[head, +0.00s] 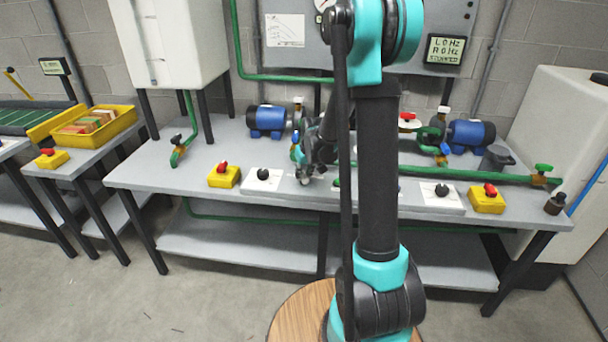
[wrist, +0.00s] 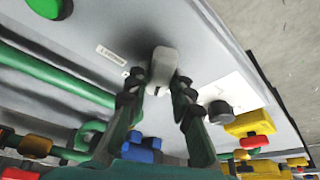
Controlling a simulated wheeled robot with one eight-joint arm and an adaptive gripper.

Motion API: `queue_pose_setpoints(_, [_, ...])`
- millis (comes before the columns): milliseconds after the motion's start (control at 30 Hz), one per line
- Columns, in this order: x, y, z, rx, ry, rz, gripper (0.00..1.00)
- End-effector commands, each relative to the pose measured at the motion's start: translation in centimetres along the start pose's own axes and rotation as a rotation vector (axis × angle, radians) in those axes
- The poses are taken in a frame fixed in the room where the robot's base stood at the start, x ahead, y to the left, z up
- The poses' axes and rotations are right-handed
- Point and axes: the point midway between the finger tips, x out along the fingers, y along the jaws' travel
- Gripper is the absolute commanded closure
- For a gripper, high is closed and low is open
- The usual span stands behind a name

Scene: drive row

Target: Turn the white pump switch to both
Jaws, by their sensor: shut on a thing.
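The white pump switch (wrist: 163,66) is a pale, rounded knob on the grey bench top in the wrist view. A small printed label (wrist: 111,55) lies beside it. My gripper (wrist: 159,86) has its two dark fingers on either side of the knob and is shut on it. In the head view my gripper (head: 305,176) is down at the bench's front, left of my arm. A bit of the white switch (head: 304,182) shows under it there. The switch's pointing direction and its position marks cannot be read.
A white plate with a black knob (head: 262,174) and a yellow box with a red button (head: 223,174) stand left of my gripper. Another black knob (head: 441,190) is to the right. Blue pumps and green pipes stand behind. A display (head: 444,50) reads L 0 Hz, R 0 Hz.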

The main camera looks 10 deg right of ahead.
Motion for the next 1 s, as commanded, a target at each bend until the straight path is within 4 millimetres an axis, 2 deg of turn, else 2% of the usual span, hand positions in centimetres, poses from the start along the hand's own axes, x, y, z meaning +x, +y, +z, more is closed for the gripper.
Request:
queue_pose_setpoints(500, [0.02, -0.29, -0.07, 0.359, 0.000, 0.150, 1.00])
queue_pose_setpoints(1000, [0.01, -0.32, -0.09, 0.475, 0.000, 0.197, 1.00])
